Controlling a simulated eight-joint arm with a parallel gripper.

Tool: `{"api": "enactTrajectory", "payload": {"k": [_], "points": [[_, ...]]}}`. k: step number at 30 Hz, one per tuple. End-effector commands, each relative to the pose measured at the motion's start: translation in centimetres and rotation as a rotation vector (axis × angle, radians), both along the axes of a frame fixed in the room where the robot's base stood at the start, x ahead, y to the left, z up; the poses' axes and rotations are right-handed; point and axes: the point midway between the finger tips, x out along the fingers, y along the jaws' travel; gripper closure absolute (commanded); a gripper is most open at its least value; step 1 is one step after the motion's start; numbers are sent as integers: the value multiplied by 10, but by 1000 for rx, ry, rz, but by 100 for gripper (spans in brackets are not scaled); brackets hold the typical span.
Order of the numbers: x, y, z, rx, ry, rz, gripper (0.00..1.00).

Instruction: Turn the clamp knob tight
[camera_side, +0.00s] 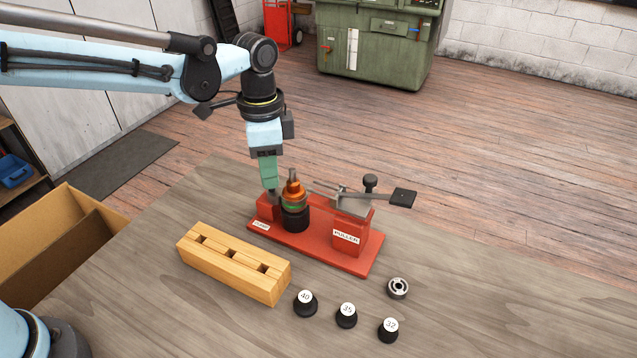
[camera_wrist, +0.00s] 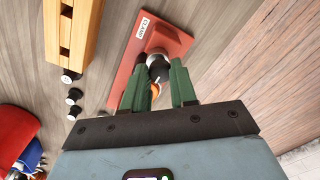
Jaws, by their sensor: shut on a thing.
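My gripper (camera_side: 269,184) points down with green fingers at the clamp end of a red fixture (camera_side: 314,241). The clamp knob (camera_wrist: 158,70) is dark and sits between the fingertips (camera_wrist: 159,80) in the wrist view, with the fingers shut on it. In the side view the fingers largely hide the knob. A copper-orange rotor (camera_side: 293,192) with a steel shaft stands upright in a dark round holder (camera_side: 295,219), just right of my gripper. A "CLAMP" label (camera_wrist: 142,28) marks this end. How tight the knob is cannot be told.
A puller (camera_side: 352,205) with a black handle stands on the fixture's right end. A wooden block with slots (camera_side: 232,268), several numbered black caps (camera_side: 346,317) and a bearing (camera_side: 398,288) lie in front. A cardboard box (camera_side: 62,245) is at left.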

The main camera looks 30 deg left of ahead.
Motion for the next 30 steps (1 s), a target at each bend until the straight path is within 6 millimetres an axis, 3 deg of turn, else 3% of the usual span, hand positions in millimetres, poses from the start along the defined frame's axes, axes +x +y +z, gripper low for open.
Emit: {"api": "enactTrajectory", "payload": {"k": [11, 12, 17, 26, 30], "points": [[0, 0, 0, -1, -2, -6, 100], [0, 0, 0, 0, -1, -6, 72], [0, 0, 0, 0, -1, -5, 47], [0, 0, 1, 0, 0, -5, 47], [0, 0, 10, 0, 0, -4, 47]]}}
